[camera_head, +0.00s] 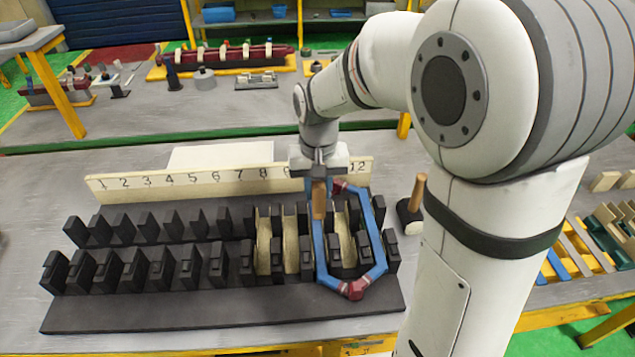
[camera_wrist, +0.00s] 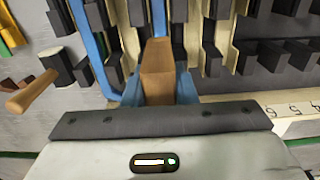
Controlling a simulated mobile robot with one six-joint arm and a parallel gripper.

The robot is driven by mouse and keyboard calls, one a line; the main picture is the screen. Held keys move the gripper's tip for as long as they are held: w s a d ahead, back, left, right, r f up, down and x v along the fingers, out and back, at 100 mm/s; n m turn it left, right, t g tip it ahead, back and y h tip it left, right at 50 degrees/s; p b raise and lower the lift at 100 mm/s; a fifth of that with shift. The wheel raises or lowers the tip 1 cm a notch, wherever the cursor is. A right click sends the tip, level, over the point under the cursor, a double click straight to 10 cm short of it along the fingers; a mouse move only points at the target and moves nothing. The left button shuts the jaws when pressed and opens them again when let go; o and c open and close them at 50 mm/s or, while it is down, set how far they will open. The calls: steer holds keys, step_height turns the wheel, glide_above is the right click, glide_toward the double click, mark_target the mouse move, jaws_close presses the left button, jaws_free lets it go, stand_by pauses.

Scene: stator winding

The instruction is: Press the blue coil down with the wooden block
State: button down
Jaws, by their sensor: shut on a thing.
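My gripper (camera_head: 318,180) is shut on the wooden block (camera_head: 319,204), a brown upright piece. The block also shows in the wrist view (camera_wrist: 157,68), pointing away from the palm. The blue coil (camera_head: 379,212) is a long loop with dark red bands at its ends. It lies around teeth at the right end of the black slotted stator (camera_head: 180,318). The block is over the far part of the coil's left leg; I cannot tell if they touch. In the wrist view the coil's other leg (camera_wrist: 86,42) runs left of the block. The gripper hides part of the coil's far end.
A cream number strip (camera_head: 150,182) stands behind the stator. Cream liners (camera_head: 264,240) sit in several right-hand slots. A wooden-handled mallet (camera_head: 411,208) with a black head lies just right of the coil. My arm fills the right side of the head view.

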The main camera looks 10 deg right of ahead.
steer(key=shift+f+b, duration=3.15)
steer(key=shift+f, duration=1.25)
steer(key=shift+s+f+b, duration=0.1)
steer(key=shift+f+b, duration=0.35)
steer(key=shift+f, duration=0.15)
step_height(320, 180, up, 12)
steer(key=p, duration=0.8)
steer(key=shift+f+p, duration=0.15)
steer(key=shift+p, duration=0.2)
steer(key=shift+f, duration=0.1)
